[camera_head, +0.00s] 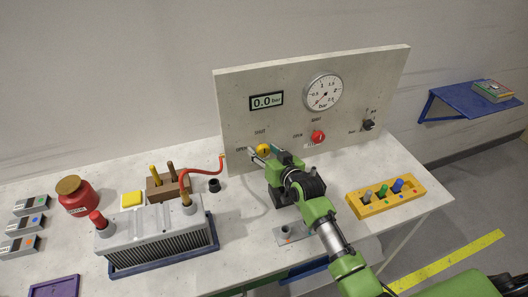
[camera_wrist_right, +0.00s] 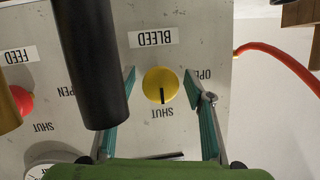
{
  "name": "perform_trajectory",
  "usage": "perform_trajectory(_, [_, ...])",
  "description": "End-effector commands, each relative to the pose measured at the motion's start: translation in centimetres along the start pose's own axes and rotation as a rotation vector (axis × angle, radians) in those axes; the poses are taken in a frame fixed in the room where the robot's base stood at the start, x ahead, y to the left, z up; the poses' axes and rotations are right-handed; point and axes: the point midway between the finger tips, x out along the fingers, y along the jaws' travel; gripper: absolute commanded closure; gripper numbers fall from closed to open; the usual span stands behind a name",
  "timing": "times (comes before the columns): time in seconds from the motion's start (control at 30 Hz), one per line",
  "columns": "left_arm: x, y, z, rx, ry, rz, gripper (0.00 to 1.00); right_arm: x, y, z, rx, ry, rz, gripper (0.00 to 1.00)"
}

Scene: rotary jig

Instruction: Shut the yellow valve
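The yellow valve (camera_head: 264,149) is a round knob on the front of the grey panel, partly hidden by my right gripper in the head view. The right wrist view sees it upside down: the yellow knob (camera_wrist_right: 160,84) has a black mark pointing at the SHUT label, with OPEN to one side and BLEED on the other edge. My right gripper (camera_wrist_right: 161,80) is open, one finger on each side of the knob, with visible gaps between fingers and knob. In the head view my right gripper (camera_head: 268,156) is at the panel. My left gripper is not in view.
A dark cylinder (camera_wrist_right: 90,60) stands close beside the fingers. A red knob (camera_head: 318,137), a gauge (camera_head: 322,92) and a black switch (camera_head: 368,125) are on the panel. A red hose (camera_head: 205,171) runs left of the valve. A yellow tray (camera_head: 387,205) lies right.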

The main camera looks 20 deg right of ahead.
Motion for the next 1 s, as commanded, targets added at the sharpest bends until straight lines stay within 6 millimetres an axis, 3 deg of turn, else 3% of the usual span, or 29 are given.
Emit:
perform_trajectory(0.37, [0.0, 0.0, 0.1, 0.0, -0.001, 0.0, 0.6, -1.2, 0.0, 0.1, -0.001, 0.0, 0.0, 0.52])
perform_trajectory(0.8, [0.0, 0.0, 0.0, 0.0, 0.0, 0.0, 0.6, -8.6, 0.1, 0.1, -0.002, 0.0, 0.001, 0.52])
perform_trajectory(1.0, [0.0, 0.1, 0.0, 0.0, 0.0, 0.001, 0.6, -11.1, 0.0, 0.1, -0.002, -0.001, 0.0, 0.52])
